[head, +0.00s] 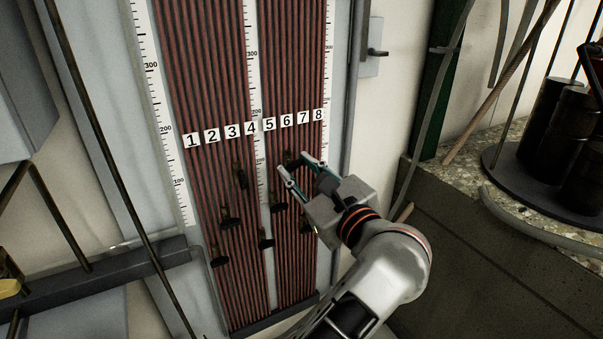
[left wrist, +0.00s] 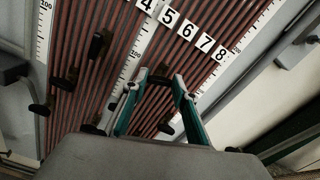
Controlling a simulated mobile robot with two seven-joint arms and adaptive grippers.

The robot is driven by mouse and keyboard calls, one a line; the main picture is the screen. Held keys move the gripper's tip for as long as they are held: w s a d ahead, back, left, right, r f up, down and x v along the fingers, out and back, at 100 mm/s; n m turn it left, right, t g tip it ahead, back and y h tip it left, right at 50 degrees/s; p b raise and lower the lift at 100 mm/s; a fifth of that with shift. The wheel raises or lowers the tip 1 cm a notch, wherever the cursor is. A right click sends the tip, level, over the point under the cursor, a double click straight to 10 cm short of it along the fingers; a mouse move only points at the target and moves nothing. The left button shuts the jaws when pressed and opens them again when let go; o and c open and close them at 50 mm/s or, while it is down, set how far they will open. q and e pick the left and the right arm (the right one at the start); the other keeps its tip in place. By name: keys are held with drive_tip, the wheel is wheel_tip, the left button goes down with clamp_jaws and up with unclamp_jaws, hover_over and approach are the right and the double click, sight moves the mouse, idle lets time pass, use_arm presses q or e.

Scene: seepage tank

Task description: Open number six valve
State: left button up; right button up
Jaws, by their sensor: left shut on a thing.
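The tube panel (head: 223,90) carries number plates 1 to 8. The number six plate (head: 286,121) shows clear; it is also in the left wrist view (left wrist: 187,30). The number six valve (head: 289,157), small with a dark handle, sits below its plate, partly hidden by my fingers. My left gripper (head: 293,164) reaches it from the lower right and is shut on it. In the left wrist view, the dark valve handle (left wrist: 160,76) shows between the teal-sided fingers. I cannot tell how far the handle is turned. My right gripper is not in view.
Other valves with dark handles stand close by: one to the lower left (head: 278,206), one below my gripper (head: 307,227), and several further left. White scales (head: 253,60) run along the panel. A stone ledge (head: 470,175) with dark weights (head: 555,120) is at right.

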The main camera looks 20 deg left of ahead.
use_arm(q)
drive_tip(key=n, duration=0.2)
drive_tip(key=shift+f+n+b, duration=0.15)
drive_tip(key=shift+n+b, duration=0.2)
drive_tip(key=shift+n, duration=0.05)
drive_tip(key=n, duration=0.3)
drive_tip(key=shift+n, duration=0.4)
drive_tip(key=n, duration=0.4)
drive_tip(key=shift+s+a, duration=0.1)
drive_tip(key=shift+n, duration=2.4)
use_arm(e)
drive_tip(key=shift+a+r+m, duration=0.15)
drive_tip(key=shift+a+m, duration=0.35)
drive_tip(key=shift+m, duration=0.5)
use_arm(q)
drive_tip(key=o, duration=1.1)
